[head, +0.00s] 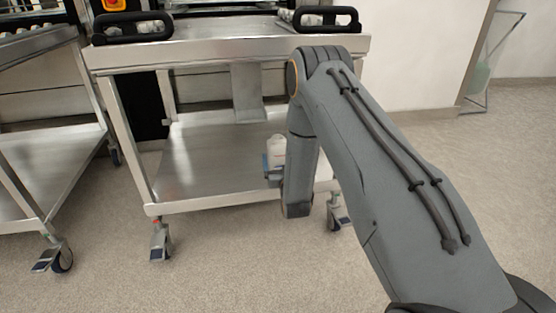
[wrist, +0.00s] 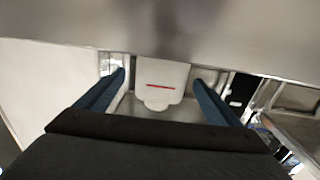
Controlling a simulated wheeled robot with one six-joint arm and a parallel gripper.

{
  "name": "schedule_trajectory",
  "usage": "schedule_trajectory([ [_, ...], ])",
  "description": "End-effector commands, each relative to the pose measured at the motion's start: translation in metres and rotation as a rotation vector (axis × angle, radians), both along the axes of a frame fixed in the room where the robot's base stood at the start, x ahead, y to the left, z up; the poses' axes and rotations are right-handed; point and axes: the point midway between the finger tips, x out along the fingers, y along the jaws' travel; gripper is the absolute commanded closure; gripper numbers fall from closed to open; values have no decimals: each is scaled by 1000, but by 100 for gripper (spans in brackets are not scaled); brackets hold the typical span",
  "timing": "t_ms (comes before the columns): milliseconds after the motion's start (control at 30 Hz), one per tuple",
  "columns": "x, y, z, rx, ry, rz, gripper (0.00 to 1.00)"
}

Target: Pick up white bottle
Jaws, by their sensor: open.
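The white bottle (head: 277,148) is at the lower shelf of the middle steel cart, partly hidden behind my gripper and arm in the head view. In the wrist view the white bottle (wrist: 162,76) appears upside down, with its rounded cap toward the bottom and a thin red line across its body. My gripper (wrist: 159,78) is open, with one blue finger on each side of the bottle in the picture and gaps on both sides. In the head view a blue part of my gripper (head: 270,166) shows just below the bottle. I cannot tell how deep the bottle lies between the fingers.
Another steel cart (head: 45,150) stands at the left. The floor (head: 220,265) in front is clear. A white wall is behind on the right.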

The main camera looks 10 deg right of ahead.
Motion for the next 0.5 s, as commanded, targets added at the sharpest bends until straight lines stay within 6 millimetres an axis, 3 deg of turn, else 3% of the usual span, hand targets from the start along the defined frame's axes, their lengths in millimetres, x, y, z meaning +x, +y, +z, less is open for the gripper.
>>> schedule_trajectory([
  [500, 52, 0, 0, 0, 1, 0, 12],
])
